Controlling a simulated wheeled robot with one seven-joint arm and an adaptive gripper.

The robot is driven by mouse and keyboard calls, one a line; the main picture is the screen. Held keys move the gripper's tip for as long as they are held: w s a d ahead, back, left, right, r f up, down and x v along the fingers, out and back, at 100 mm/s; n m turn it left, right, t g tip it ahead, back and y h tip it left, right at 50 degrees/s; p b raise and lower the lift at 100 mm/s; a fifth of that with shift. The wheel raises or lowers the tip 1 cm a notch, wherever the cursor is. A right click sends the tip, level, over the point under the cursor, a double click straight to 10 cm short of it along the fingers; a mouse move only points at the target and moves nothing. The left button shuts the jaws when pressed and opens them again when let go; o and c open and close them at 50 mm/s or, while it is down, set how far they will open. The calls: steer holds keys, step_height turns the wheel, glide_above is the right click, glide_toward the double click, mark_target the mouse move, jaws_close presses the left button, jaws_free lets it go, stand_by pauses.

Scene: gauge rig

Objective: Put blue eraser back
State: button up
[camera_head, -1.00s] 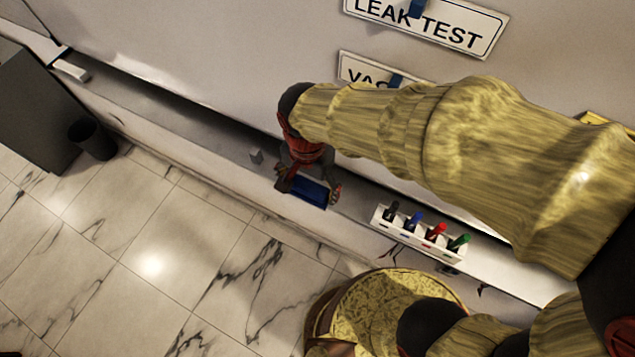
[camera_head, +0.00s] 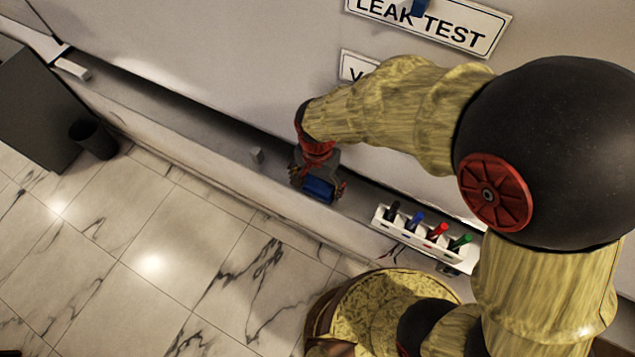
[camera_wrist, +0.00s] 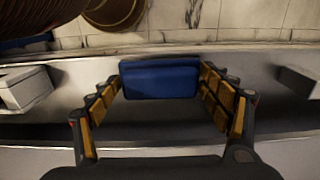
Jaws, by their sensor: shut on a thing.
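The blue eraser (camera_head: 319,189) is between the fingers of my gripper (camera_head: 317,186), over the long grey ledge (camera_head: 215,132) along the wall. In the wrist view the blue eraser (camera_wrist: 160,79) spans the gap between the two fingertips of my gripper (camera_wrist: 160,82), its long side across the jaws. My gripper is shut on it. I cannot tell whether the eraser touches the ledge.
A white holder (camera_head: 424,237) with black, blue, red and green markers stands on the ledge to the right. A LEAK TEST sign (camera_head: 430,22) is on the wall. A dark bin (camera_head: 93,139) stands at left.

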mark_target(318, 184)
steer(key=o, duration=0.9)
steer(key=shift+f, duration=0.1)
steer(key=shift+o, duration=0.6)
step_height(318, 184, up, 12)
